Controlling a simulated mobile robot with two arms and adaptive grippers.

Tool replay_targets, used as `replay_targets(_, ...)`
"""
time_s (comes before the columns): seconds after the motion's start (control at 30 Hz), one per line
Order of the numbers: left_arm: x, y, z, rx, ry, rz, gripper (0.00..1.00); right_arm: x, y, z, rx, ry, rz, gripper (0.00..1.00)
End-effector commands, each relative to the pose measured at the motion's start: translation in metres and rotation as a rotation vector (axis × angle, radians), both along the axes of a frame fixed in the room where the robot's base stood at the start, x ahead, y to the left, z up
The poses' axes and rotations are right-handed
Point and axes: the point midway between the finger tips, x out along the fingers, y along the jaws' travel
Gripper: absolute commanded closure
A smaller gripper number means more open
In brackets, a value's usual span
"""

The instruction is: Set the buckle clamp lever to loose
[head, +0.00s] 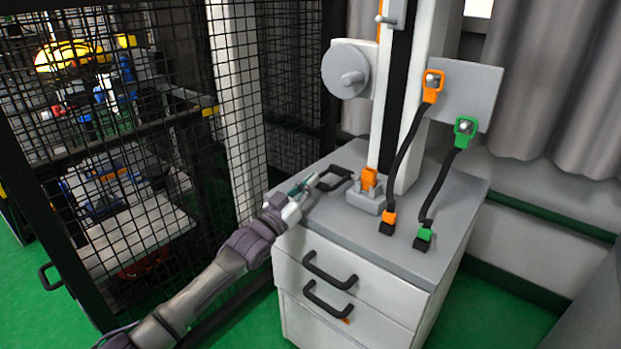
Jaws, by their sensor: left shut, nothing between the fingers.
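My left gripper (307,184) comes in from the lower left and is shut and empty. My right gripper is out of view.
The tower post (411,100) rises from the cabinet top (330,215). An orange block (369,180) sits at its foot. Orange (433,85) and green (465,130) connectors with black cables are at the right. A black mesh fence (180,150) stands close on the left.

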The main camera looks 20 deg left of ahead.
Motion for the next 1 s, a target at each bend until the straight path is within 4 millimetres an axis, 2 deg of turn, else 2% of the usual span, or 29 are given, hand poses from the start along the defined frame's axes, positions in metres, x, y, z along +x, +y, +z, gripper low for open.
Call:
replay_targets(0.83,-0.002,-0.001,-0.018,0.005,0.020,0.000,1.00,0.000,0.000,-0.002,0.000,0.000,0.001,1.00)
replay_targets(1.0,-0.005,-0.001,-0.028,0.006,0.021,-0.002,1.00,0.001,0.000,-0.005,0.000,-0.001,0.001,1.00)
